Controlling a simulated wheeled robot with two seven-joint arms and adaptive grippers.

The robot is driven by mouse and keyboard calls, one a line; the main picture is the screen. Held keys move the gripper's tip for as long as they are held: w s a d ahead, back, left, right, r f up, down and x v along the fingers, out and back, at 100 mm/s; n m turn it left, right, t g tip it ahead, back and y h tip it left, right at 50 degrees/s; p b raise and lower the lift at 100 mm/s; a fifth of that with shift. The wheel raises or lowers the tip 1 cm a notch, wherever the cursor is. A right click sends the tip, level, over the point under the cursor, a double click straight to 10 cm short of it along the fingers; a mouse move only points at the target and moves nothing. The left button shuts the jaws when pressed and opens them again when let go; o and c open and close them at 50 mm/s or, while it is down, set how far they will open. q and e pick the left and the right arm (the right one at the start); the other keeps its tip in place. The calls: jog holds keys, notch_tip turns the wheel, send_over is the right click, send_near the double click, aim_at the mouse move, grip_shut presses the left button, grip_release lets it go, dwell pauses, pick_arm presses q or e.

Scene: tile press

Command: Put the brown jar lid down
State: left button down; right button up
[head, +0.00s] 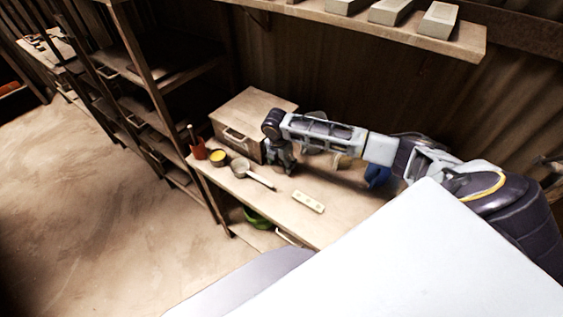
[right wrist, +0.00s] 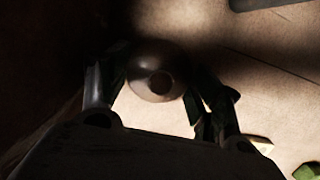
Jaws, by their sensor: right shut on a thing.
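My right gripper (head: 281,162) is low over the workbench (head: 335,225), just right of the wooden box, pointing down. In the right wrist view, its two fingers (right wrist: 156,92) are shut on a round, brownish thing with a dark centre, which looks like the brown jar lid (right wrist: 150,56). The lid is between the fingertips. Its underside and any gap to the bench are hard to tell in the dark shadow. In the head view I cannot make out the lid behind the gripper. My left gripper is not in view.
A wooden box (head: 238,145) with a handle, a red pot (head: 198,149), a yellow-filled bowl (head: 217,157) and a metal ladle (head: 258,178) are left of the gripper. A pale dotted tile (head: 308,202) lies in front. A blue thing (head: 377,174) stands right. Bare bench surrounds the tile.

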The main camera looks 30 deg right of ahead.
aim_at(279, 168)
dwell(0.3)
jog(key=o, duration=0.7)
jog(key=shift+f, duration=0.1)
jog(key=shift+o, duration=0.2)
notch_tip(279, 168, up, 12)
jog(key=a+b, duration=0.1)
jog(key=shift+s+a, duration=0.35)
dwell(0.6)
